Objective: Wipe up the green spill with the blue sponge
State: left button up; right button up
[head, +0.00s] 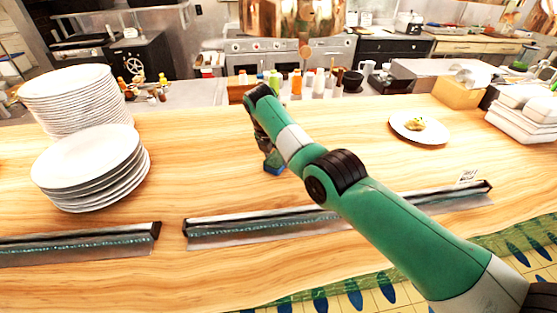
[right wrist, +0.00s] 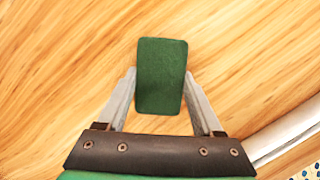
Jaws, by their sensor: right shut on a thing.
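My right gripper (head: 268,152) reaches over the middle of the wooden counter, pointing down. It is shut on the sponge, which shows as a small blue patch (head: 276,168) under the gripper in the head view. In the right wrist view the sponge is a dark green upright rectangle (right wrist: 161,75) between the two fingers (right wrist: 161,92), so its green face is toward that camera. I cannot tell whether the sponge touches the counter. No green spill shows in either view; the sponge and arm may hide part of the counter. My left gripper is not in view.
Two stacks of white plates (head: 85,170) stand at the left. A plate with food (head: 418,127) is at the right. Metal rails (head: 250,230) run along the front edge. Several bottles (head: 297,84) stand at the back. Bare wood (head: 200,150) lies left of the gripper.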

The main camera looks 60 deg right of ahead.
jog(key=shift+s+d+r, duration=0.15)
jog(key=shift+s+d, duration=0.8)
jog(key=shift+s, duration=0.3)
jog(key=shift+s+d, duration=0.25)
jog(key=shift+s, duration=0.15)
jog(key=shift+s+d+p, duration=0.25)
jog(key=shift+s+p, duration=0.1)
jog(key=shift+s+d+f+b, duration=0.35)
jog(key=shift+s+d, duration=0.15)
jog(key=shift+s, duration=0.25)
jog(key=shift+s+d, duration=0.2)
jog(key=shift+s, duration=0.05)
jog(key=shift+s+d+r, duration=0.1)
jog(key=shift+s, duration=0.05)
jog(key=shift+r, duration=0.15)
jog(key=shift+w+p, duration=0.2)
jog(key=shift+p, duration=0.15)
jog(key=shift+w+a+p, duration=0.45)
jog(key=shift+w+a, duration=0.55)
jog(key=shift+w, duration=0.25)
jog(key=shift+w+a+f, duration=0.15)
jog(key=shift+w+a, duration=0.35)
jog(key=shift+w, duration=0.2)
jog(key=shift+w+a+f, duration=0.1)
jog(key=shift+w+a, duration=0.4)
jog(key=shift+w, duration=0.2)
jog(key=shift+w+a+r+b, duration=0.1)
jog(key=shift+w+a+b, duration=0.1)
jog(key=shift+w+b, duration=0.1)
